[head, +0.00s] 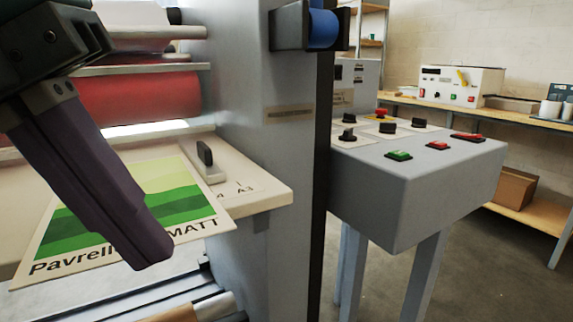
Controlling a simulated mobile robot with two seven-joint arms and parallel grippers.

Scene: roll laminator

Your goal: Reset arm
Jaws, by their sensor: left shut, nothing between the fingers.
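My left gripper (150,250) comes in from the upper left, its dark fingers together and empty. It hangs in front of the laminator's feed table (262,196) and hides part of a printed sheet (185,208). The sheet has green bands and black lettering that partly reads "MATT". It lies on the feed table beside a light guide with a black knob (205,155). I cannot tell whether the fingertips touch the sheet. My right gripper is not in view.
A red roller (150,95) sits above the feed table, left of the grey side frame (245,60). A control box (430,180) with knobs and red and green buttons stands to the right. A workbench (500,115) with a white instrument (460,85) is behind. Open floor shows at lower right.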

